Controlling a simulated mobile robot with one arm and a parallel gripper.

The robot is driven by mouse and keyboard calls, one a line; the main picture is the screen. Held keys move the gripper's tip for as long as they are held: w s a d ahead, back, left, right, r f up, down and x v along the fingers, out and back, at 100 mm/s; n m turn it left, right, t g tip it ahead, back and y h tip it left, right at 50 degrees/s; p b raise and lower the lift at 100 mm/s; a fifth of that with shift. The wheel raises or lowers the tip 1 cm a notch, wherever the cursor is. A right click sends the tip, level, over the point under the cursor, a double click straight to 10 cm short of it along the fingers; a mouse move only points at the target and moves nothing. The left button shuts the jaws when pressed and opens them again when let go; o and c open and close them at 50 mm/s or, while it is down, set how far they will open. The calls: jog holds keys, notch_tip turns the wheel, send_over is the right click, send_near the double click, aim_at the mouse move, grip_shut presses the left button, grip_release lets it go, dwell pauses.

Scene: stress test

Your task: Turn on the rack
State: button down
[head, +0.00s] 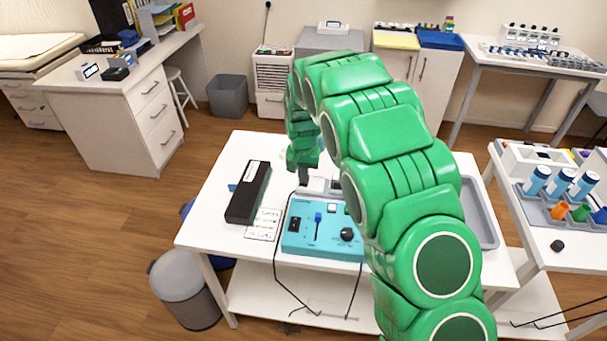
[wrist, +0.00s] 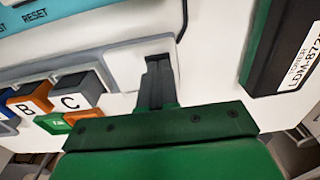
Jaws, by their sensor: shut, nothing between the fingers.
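My green gripper (head: 303,178) points down over the white table behind the teal control box, with its dark fingers shut and empty. In the wrist view the fingers (wrist: 157,75) overlap a pale flat plate (wrist: 124,68); whether they touch it is unclear, and they hide part of it. The teal control box (head: 296,241) has a blue slider, a black knob and a pale button. Its edge, marked RESET, shows in the wrist view (wrist: 65,12). I cannot tell which item is the rack or see its on/off state.
A long black box (head: 240,207) lies left of my gripper; its labelled side fills the wrist view's right (wrist: 265,65). Lettered blocks (wrist: 82,88) sit left of the fingers. A grey tray (head: 482,215) lies at the table's right. A side table (head: 565,262) holds several tubes.

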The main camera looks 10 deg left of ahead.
jog(key=shift+s+d+f, duration=0.1)
jog(key=shift+s+f, duration=0.15)
jog(key=shift+f, duration=0.45)
jog(key=shift+w, duration=0.2)
jog(key=shift+w+d, duration=0.1)
jog(key=shift+w, duration=0.25)
jog(key=shift+w+r+t, duration=0.2)
jog(key=shift+t, duration=0.1)
jog(key=shift+w+f, duration=0.25)
jog(key=shift+w, duration=0.05)
jog(key=shift+s, duration=0.1)
jog(key=shift+d+r, duration=0.1)
jog(key=shift+r, duration=0.05)
notch_tip(320, 180, up, 15)
jog(key=s, duration=0.1)
jog(key=shift+a, duration=0.4)
